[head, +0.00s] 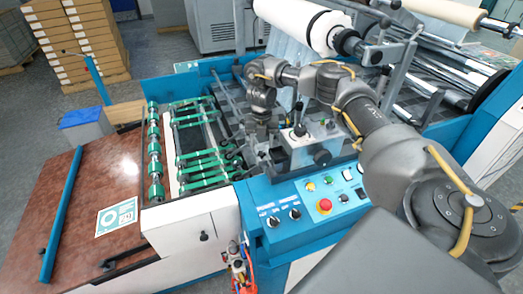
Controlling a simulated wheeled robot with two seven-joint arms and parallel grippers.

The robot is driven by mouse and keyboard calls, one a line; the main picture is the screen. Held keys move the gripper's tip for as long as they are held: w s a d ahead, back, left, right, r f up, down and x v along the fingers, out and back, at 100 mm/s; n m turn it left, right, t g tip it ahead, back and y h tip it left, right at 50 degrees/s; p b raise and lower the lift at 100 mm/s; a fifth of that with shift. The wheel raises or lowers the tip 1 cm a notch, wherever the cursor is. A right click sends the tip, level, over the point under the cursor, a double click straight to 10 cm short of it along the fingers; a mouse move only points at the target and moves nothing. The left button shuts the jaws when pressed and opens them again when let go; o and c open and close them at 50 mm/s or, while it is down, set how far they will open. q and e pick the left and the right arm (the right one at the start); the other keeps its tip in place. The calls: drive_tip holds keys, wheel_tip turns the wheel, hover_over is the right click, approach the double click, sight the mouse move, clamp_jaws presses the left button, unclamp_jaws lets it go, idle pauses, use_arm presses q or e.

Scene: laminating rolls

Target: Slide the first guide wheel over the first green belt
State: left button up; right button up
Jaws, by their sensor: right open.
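Several green belts (204,158) run side by side over the rollers in the left part of the laminating machine. Small dark guide wheels (231,154) on arms sit near the right ends of the belts. They are too small to tell which is the first or whether any touches a belt. My right arm reaches in from the right, over the machine. My right gripper (262,147) points down, open, to the right of the belts and close to the guide wheels. The wrist partly hides the parts behind it. My left gripper is not in view.
A blue and white control panel (318,199) with buttons and a red emergency stop (324,205) lies in front. A grey box with a lever (309,146) stands right of the gripper. A large white roll (303,22) is above. A brown table (85,205) is at left.

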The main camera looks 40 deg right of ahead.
sight(262, 152)
drive_tip(key=shift+f, duration=1.9)
clamp_jaws()
